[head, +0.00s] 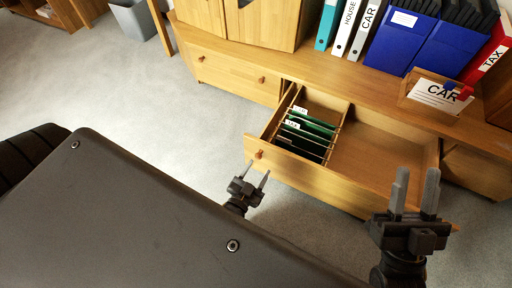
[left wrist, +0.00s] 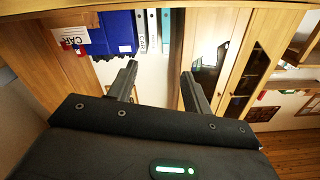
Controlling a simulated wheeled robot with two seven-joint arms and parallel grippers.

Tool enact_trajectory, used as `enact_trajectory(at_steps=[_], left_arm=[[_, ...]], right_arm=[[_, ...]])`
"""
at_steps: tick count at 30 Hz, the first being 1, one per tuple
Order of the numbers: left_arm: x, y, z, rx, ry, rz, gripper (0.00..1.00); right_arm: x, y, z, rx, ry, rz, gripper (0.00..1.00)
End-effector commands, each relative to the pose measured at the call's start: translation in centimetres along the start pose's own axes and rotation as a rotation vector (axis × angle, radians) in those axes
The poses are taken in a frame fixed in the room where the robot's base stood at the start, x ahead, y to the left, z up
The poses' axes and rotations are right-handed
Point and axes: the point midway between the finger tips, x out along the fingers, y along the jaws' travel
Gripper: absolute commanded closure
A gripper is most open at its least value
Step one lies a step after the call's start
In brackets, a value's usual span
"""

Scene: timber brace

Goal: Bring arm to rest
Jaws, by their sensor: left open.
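My left gripper (head: 256,176) is open and empty, in front of the open drawer (head: 300,178) near its left front corner. Its two spread fingers (left wrist: 160,78) also show in the left wrist view, with only the cabinet and wall beyond them. My right gripper (head: 416,188) stands upright near the drawer's right front end, its fingers apart and nothing between them. Both grippers look apart from the drawer, though the exact gap is hard to tell.
The drawer holds green hanging files (head: 308,132) on its left; its right part is empty. A CAR sign (head: 440,96), blue binders (head: 400,38) and a red TAX binder (head: 490,58) stand on the cabinet (head: 235,80). Grey carpet (head: 130,90) is clear at left.

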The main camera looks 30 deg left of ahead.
Motion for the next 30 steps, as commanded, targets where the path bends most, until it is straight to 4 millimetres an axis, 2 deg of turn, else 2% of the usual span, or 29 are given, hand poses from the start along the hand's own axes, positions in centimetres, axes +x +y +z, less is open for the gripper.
enact_trajectory(at_steps=[6,24,26,29,30], left_arm=[[-1.0,0.3,-0.6,0.000,0.001,0.000,0.50],[-1.0,0.7,-0.7,-0.031,-0.001,0.013,0.50],[-0.6,1.2,-2.1,-0.080,0.023,0.040,0.50],[0.6,1.6,-6.9,-0.183,0.112,0.090,0.50],[0.9,1.5,-9.5,-0.230,0.161,0.117,0.50]], right_arm=[[0.1,-0.4,0.6,0.006,-0.057,-0.010,0.64],[0.1,-0.4,0.6,0.006,-0.057,-0.010,0.64],[0.1,-0.4,0.6,0.006,-0.057,-0.010,0.64],[0.1,-0.4,0.6,0.006,-0.057,-0.010,0.64],[0.1,-0.4,0.6,0.006,-0.057,-0.010,0.64]])
